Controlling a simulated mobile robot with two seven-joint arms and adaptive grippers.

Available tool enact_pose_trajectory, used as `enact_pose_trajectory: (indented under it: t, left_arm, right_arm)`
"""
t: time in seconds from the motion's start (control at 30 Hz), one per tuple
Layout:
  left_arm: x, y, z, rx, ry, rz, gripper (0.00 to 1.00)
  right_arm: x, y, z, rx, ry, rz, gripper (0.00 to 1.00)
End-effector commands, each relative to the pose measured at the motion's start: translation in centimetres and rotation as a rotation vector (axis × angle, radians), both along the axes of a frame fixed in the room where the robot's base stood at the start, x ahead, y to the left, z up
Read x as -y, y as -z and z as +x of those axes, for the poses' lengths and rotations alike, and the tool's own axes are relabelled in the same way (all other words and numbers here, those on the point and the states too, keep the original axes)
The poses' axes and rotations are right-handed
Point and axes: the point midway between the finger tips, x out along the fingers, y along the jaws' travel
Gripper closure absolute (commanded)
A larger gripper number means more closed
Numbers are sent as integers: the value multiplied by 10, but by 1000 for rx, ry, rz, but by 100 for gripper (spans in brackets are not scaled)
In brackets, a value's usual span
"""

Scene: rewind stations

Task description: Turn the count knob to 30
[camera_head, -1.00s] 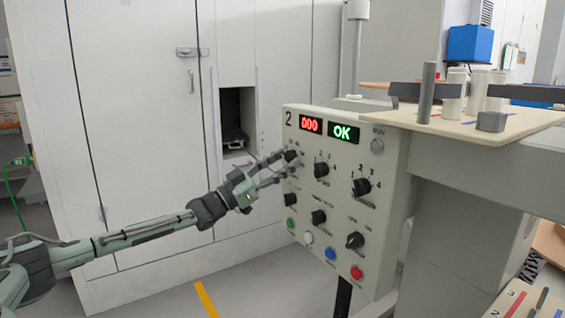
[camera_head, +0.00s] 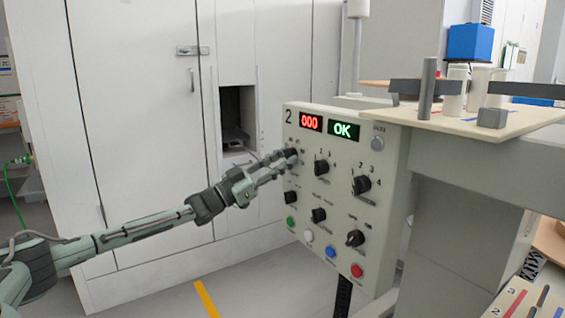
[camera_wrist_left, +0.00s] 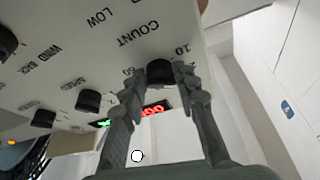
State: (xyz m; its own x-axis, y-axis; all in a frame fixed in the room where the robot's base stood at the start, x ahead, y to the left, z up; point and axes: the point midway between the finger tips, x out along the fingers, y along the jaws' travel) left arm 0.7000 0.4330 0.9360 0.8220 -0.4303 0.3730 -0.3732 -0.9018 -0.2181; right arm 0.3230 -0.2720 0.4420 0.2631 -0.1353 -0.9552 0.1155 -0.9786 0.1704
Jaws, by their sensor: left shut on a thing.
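The grey control panel (camera_head: 340,200) is marked 2. Its red display (camera_head: 311,122) reads 000 and a green one (camera_head: 343,130) reads OK. The black count knob (camera_wrist_left: 160,72) is at the panel's upper left, under the word COUNT in the wrist view, with a 10 mark beside it. My left gripper (camera_head: 289,159) reaches in from the left and its two fingers are shut on the knob, one on each side. The fingers hide much of the knob in the head view, and I cannot read its pointer. My right gripper is not in view.
Other black knobs (camera_head: 321,167) (camera_head: 361,185) sit close to the right of and below the gripper. Coloured buttons (camera_head: 357,271) line the panel's lower edge. A bench top with spools (camera_head: 478,95) stands to the right. White cabinets (camera_head: 130,140) stand behind my arm.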

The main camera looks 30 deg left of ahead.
Motion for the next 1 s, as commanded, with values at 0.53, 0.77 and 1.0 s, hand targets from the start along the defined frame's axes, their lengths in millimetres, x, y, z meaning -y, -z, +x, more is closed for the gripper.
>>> enact_pose_trajectory:
  t: [0.53, 0.77, 1.0]
  left_arm:
    - [-4, -3, 2, 170, 0, 407, 99]
    - [-6, -3, 2, 222, 0, 537, 99]
    - [-6, -4, 2, 252, 0, 609, 99]
  right_arm:
    - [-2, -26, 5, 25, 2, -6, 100]
    - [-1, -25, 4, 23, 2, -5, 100]
    - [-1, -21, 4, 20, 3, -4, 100]
